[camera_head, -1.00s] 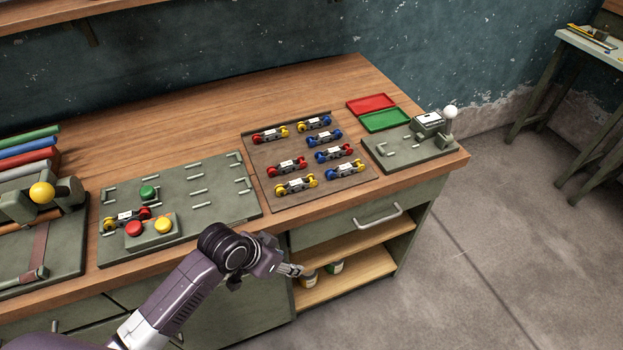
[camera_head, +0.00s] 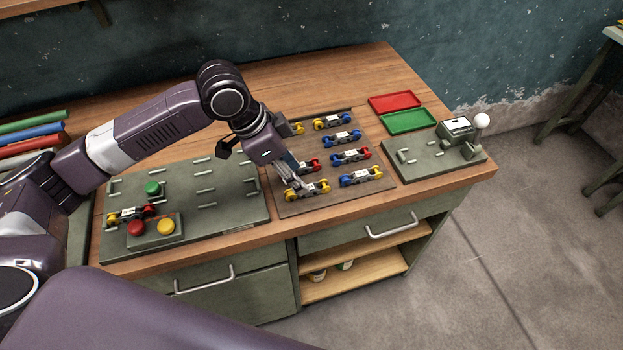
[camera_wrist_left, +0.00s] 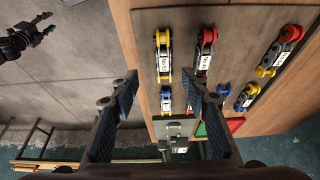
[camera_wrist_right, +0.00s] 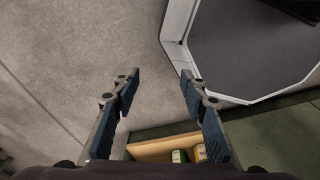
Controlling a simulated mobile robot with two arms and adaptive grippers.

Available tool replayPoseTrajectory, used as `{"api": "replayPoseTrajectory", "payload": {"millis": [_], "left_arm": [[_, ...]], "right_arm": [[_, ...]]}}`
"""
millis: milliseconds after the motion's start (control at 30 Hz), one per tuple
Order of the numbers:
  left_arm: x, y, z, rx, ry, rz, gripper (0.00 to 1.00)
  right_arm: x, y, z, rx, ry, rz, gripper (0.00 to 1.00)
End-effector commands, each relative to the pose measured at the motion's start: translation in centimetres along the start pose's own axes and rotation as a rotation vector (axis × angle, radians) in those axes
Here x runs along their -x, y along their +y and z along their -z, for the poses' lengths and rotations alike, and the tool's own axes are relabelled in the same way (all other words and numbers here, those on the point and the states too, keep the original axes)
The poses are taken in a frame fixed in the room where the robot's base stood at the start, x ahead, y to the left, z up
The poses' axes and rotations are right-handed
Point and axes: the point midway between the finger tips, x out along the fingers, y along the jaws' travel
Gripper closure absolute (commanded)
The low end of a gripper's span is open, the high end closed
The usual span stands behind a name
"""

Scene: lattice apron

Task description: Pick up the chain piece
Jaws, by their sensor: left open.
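Several chain pieces with coloured ends lie in two columns on the brown tray (camera_head: 291,209). The front-left piece has yellow ends (camera_head: 308,189); it shows between the finger lines in the left wrist view (camera_wrist_left: 163,57). A piece with red ends (camera_head: 312,167) lies behind it, partly covered by my gripper. A yellow-and-blue piece (camera_head: 361,177) lies front right. My left gripper (camera_head: 292,172) is open and empty above the tray's left column. Its two fingers stand apart in its wrist view (camera_wrist_left: 161,82). My right gripper (camera_wrist_right: 161,76) is open and empty, away from the table.
A green board (camera_head: 230,205) with a button box (camera_head: 155,232) and another chain piece (camera_head: 131,214) lies left of the tray. Red (camera_head: 395,102) and green (camera_head: 408,121) trays and a lever fixture (camera_head: 420,158) stand right. The back of the table is clear.

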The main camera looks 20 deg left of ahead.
Motion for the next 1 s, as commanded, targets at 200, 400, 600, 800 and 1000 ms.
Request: {"api": "replayPoseTrajectory", "payload": {"millis": [200,400,600,800,1000], "left_arm": [[0.0,-0.7,-0.1,0.009,-0.008,-0.004,0.58],[-2.1,-0.6,0.0,0.009,-0.007,-0.004,0.58],[-5.2,-0.5,0.1,0.009,-0.008,-0.004,0.58],[-6.8,-0.6,0.0,0.008,-0.006,-0.001,0.58],[-6.9,-0.6,0.0,0.007,-0.006,0.000,0.58]], "right_arm": [[0.2,0.0,-0.1,0.000,-0.002,0.000,0.60],[1.0,-0.1,-1.0,0.000,-0.014,0.001,0.60],[2.2,0.0,-1.2,0.001,-0.020,0.001,0.60],[2.3,0.1,-0.8,0.001,-0.014,0.000,0.60],[2.3,0.1,-0.5,0.001,-0.009,-0.001,0.60]]}}
